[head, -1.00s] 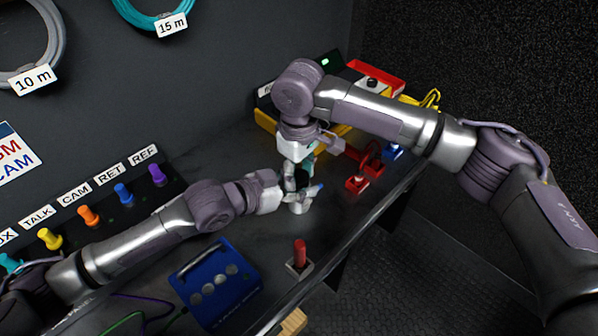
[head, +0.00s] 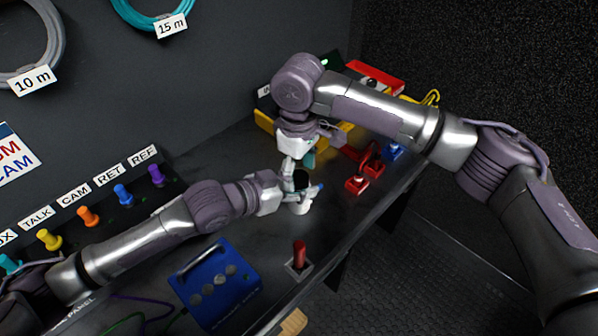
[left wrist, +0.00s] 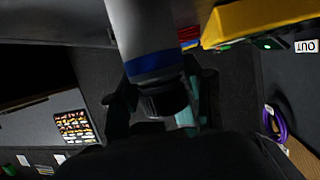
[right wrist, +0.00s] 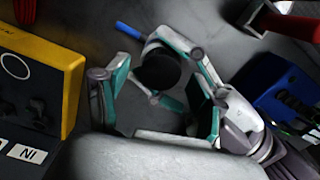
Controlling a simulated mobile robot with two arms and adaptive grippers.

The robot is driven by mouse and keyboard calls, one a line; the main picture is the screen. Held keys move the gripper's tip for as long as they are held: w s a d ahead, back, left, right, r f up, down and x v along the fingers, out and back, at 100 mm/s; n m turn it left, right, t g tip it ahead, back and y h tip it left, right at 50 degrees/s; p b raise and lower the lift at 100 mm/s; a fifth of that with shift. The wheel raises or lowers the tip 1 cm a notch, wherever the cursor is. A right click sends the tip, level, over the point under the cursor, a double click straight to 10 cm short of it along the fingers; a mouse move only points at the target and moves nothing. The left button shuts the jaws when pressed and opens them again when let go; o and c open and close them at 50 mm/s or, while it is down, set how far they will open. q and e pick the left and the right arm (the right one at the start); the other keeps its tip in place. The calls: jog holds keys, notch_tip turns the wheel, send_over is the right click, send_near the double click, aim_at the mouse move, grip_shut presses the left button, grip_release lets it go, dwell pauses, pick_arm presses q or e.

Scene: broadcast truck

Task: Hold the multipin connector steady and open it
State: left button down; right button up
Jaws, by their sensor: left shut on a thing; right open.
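The multipin connector has a pale grey barrel (left wrist: 140,35) with a blue band and a black end in the left wrist view. Its round black end (right wrist: 158,70) faces the camera in the right wrist view. In the head view the black end (head: 300,180) shows just above the bench, partly hidden by the grippers. My left gripper (head: 290,198) is shut on the connector, coming in from the left. My right gripper (head: 298,164) is above the connector, open, its teal-padded fingers (right wrist: 108,92) apart and the black end between and beyond them. A blue bar (right wrist: 128,30) sticks out beside the connector.
A blue box (head: 218,285) and a red post (head: 299,254) stand at the bench front. Red pieces (head: 357,184), a blue piece (head: 392,150) and a yellow box (right wrist: 45,75) lie behind and right. Coloured plugs (head: 88,215) line the left panel.

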notch_tip(320, 180, up, 4)
jog(key=shift+f, duration=0.25)
pick_arm(q)
jog(key=shift+c, duration=1.8)
grip_release()
jog(key=shift+a, duration=0.15)
